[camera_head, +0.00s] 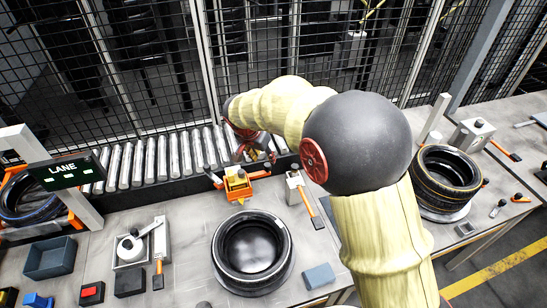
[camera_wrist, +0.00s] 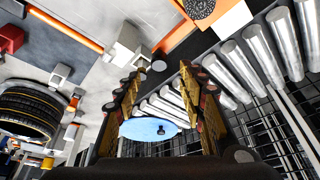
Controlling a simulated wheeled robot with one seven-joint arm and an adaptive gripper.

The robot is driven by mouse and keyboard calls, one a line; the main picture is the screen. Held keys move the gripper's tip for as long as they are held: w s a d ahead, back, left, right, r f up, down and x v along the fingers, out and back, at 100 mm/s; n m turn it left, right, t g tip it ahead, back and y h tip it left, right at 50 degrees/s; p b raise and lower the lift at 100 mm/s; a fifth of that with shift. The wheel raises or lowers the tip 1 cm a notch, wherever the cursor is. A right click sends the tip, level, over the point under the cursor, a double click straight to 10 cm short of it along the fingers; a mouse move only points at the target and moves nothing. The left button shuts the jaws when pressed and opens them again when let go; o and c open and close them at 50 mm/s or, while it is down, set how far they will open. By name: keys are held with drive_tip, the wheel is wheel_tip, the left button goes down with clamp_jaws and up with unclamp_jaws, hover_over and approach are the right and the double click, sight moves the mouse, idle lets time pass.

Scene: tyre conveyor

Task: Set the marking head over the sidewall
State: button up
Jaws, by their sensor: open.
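A black tyre (camera_head: 251,250) lies flat on a round stand on the bench, its sidewall facing up. An orange-and-yellow device (camera_head: 237,185), which may be the marking head, stands just behind the tyre; I cannot tell for certain. My gripper (camera_head: 258,150) is beyond that device, close to the rollers, and partly hidden by my arm. In the wrist view my gripper (camera_wrist: 168,100) has its two fingers apart, with rollers behind them. A pale blue oval (camera_wrist: 150,130) shows between the fingers; I cannot tell what it is or whether it touches them.
A roller conveyor (camera_head: 150,160) runs along the back before a mesh fence. A grey post with an orange lever (camera_head: 296,188) stands right of the device. A second tyre (camera_head: 447,175) is at right. A blue-grey bin (camera_head: 50,258) and a blue block (camera_head: 319,276) sit on the bench.

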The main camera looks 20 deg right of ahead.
sight(267, 165)
drive_tip(key=b+x, duration=0.1)
drive_tip(key=x, duration=0.6)
drive_tip(key=shift+c, duration=0.4)
drive_tip(key=shift+s+f, duration=0.1)
clamp_jaws()
idle(0.5)
